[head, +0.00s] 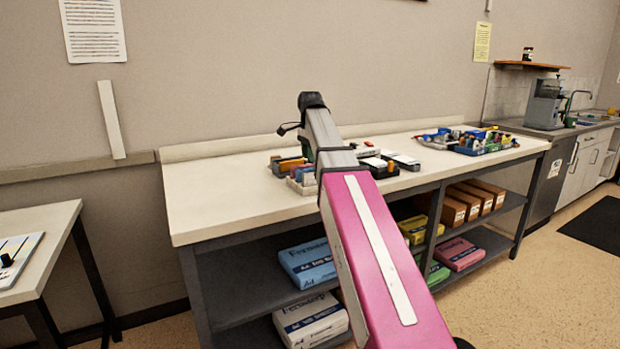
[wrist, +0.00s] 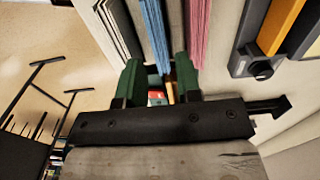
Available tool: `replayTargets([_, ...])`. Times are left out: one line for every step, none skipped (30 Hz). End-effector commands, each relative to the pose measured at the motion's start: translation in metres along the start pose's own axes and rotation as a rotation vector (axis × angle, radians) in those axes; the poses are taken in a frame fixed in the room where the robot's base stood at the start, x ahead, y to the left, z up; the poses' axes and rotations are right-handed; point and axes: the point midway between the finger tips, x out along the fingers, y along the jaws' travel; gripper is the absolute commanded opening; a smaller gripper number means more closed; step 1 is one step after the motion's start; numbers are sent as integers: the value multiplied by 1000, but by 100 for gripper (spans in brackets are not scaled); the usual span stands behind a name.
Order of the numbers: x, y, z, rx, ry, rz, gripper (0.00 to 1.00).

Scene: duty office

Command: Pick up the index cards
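My gripper (wrist: 158,82) shows in the wrist view with its two green fingers apart and no object clearly held between them. Just beyond the fingertips are a thin blue stack (wrist: 161,30) and a pink stack (wrist: 198,28), seen edge-on; either may be the index cards, and I cannot tell which. The blue stack's near end lies close to the gap between the fingers. A grey and white stack (wrist: 108,25) is at the upper left. In the head view my arm reaches over the counter (head: 220,200) and hides most of the gripper and the cards.
Several small desk items stand in a tray (head: 302,187) beside my arm, with black-and-white boxes (head: 402,161) to the right. A dark tray (head: 466,149) of items is farther right. The counter's left end is clear.

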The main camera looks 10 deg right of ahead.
Motion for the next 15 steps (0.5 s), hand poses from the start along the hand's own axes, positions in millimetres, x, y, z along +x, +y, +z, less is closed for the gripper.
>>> replayTargets([4, 0, 0, 0, 0, 0, 32])
replayTargets([5, 0, 0, 0, 0, 0, 32])
replayTargets([6, 0, 0, 0, 0, -1, 32])
replayTargets([8, 0, 0, 0, 0, -1, 32])
replayTargets([10, 1, 0, 0, 0, -1, 32])
replayTargets([14, 1, 0, 0, 0, 0, 32])
replayTargets([18, 1, 0, 0, 0, 0, 32])
replayTargets([22, 2, 1, 0, 0, 1, 32])
replayTargets([28, 2, 1, 0, 0, 1, 32])
replayTargets([32, 3, 1, 0, 0, 1, 32])
replayTargets([36, 3, 1, 0, 0, 1, 32])
replayTargets([42, 2, 1, 0, 0, 0, 32])
replayTargets([46, 2, 1, 0, 0, 0, 32])
replayTargets([49, 2, 1, 0, 0, 1, 32])
replayTargets([53, 2, 1, 0, 0, 1, 32])
